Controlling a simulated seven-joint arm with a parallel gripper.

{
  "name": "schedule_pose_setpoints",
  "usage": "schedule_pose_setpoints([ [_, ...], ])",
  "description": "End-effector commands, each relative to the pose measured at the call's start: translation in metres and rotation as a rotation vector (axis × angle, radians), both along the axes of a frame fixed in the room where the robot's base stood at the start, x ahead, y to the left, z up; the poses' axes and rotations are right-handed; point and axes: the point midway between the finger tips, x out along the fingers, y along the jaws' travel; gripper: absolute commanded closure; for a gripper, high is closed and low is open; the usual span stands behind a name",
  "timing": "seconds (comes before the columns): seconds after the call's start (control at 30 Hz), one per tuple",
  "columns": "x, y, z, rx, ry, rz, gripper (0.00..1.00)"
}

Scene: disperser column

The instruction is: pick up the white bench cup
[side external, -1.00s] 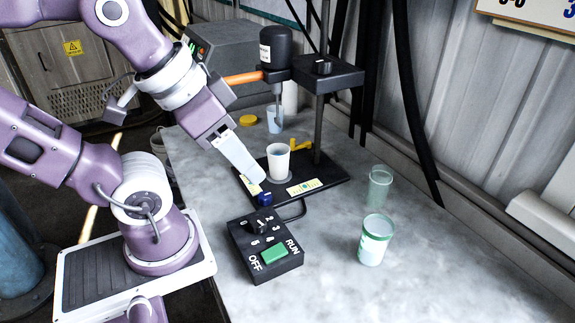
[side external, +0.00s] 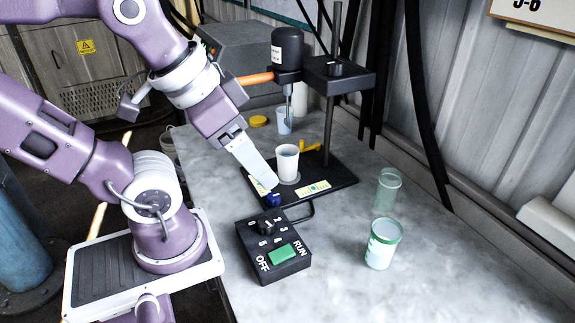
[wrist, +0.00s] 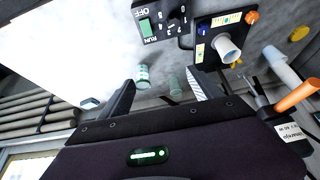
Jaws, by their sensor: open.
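The white bench cup (side external: 287,162) stands upright on the black base plate (side external: 335,178) of the disperser stand, below the mixing shaft. It also shows in the wrist view (wrist: 229,50), right of centre, beyond the fingers. My gripper (side external: 268,185) is left of the cup and in front of it in the side view, pointing down and to the right. In the wrist view my gripper (wrist: 160,92) has its two fingers wide apart with nothing held between them. The far finger is hidden in the side view.
The disperser motor (side external: 287,48) and post (side external: 331,120) rise behind the cup. A control box (side external: 273,246) sits in front. A green-rimmed cup (side external: 383,243) and a translucent green cup (side external: 388,190) stand to the right. Another cup (side external: 284,121) is behind. The right front bench is clear.

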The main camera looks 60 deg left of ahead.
Motion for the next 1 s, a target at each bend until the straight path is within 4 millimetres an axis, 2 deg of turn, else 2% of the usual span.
schedule_pose_setpoints([
  [0.07,0.009,0.005,0.002,0.058,0.059,-0.065,0.26],
  [0.13,0.028,0.014,0.003,0.168,0.164,-0.191,0.26],
  [0.27,0.081,0.038,-0.005,0.427,0.431,-0.516,0.26],
  [0.37,0.127,0.055,-0.024,0.606,0.65,-0.746,0.26],
  [0.4,0.143,0.062,-0.036,0.665,0.739,-0.813,0.26],
  [0.47,0.164,0.077,-0.058,0.733,0.864,-0.87,0.26],
  [0.53,0.183,0.102,-0.092,0.8,1.017,-0.886,0.26],
  [0.6,0.192,0.132,-0.129,0.861,1.159,-0.865,0.26],
  [0.73,0.195,0.175,-0.181,0.952,1.335,-0.829,0.26],
  [0.83,0.193,0.191,-0.199,0.99,1.393,-0.821,0.26],
  [1.0,0.188,0.207,-0.21,1.003,1.414,-0.817,0.26],
])
